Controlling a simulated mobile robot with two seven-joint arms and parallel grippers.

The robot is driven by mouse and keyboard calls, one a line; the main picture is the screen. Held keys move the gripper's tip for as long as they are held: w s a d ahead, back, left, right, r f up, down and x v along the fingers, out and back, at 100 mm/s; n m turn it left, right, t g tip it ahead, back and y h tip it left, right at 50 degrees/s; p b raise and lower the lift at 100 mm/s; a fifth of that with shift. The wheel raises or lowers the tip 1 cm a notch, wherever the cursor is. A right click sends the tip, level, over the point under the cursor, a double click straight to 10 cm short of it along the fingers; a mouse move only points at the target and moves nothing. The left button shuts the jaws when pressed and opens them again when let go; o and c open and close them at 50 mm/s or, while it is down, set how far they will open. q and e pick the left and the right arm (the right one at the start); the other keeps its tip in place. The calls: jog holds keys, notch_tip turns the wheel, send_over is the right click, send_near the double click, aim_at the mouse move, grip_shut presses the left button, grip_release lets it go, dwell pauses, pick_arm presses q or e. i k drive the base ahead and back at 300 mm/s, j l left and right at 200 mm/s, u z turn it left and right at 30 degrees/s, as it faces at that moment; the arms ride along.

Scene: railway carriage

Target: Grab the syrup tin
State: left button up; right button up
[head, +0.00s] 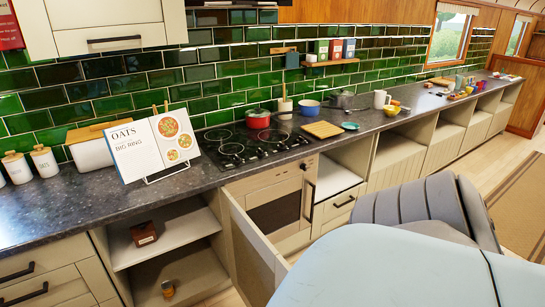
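No tin can be read as syrup by its label from here. A small golden-brown container (168,289) stands on the bottom shelf of the open cabinet at lower left; it may be the syrup tin, but it is too small to tell. A dark red-brown box (144,234) sits on the shelf above it. Three small coloured tins or boxes (336,49) stand on the wall shelf, their labels unreadable. Neither of my grippers is in view.
An open cabinet door (252,245) juts out beside the low shelves. The counter (60,215) holds a cookbook (155,145), a hob (240,146), a red pot (257,118) and a board (323,130). A large pale blue shape (390,270) and a grey padded shape (425,205) fill the front right.

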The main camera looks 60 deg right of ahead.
aim_at(166, 285)
jog(key=k+l+z, duration=0.15)
jog(key=l, duration=0.55)
jog(key=k+l+z, duration=0.15)
jog(key=l, duration=0.55)
jog(key=k+l+z, duration=0.15)
jog(key=l, duration=0.55)
jog(key=k+l+z, duration=0.15)
jog(key=l, duration=0.6)
jog(key=u, duration=0.7)
jog(key=i+j+u, duration=0.15)
jog(key=u, duration=0.25)
jog(key=i+u, duration=0.6)
jog(key=u, duration=0.2)
jog(key=i+j+z, duration=0.15)
jog(key=i, duration=0.25)
jog(key=i+j+z, duration=0.1)
jog(key=i, duration=0.35)
jog(key=i+j+z, duration=0.15)
jog(key=i, duration=0.25)
jog(key=i+l+z, duration=0.1)
jog(key=z, duration=0.3)
jog(key=i+z, duration=0.25)
jog(key=z, duration=0.15)
jog(key=i+z, duration=0.15)
jog(key=z, duration=0.25)
jog(key=i+z, duration=0.2)
jog(key=z, duration=0.2)
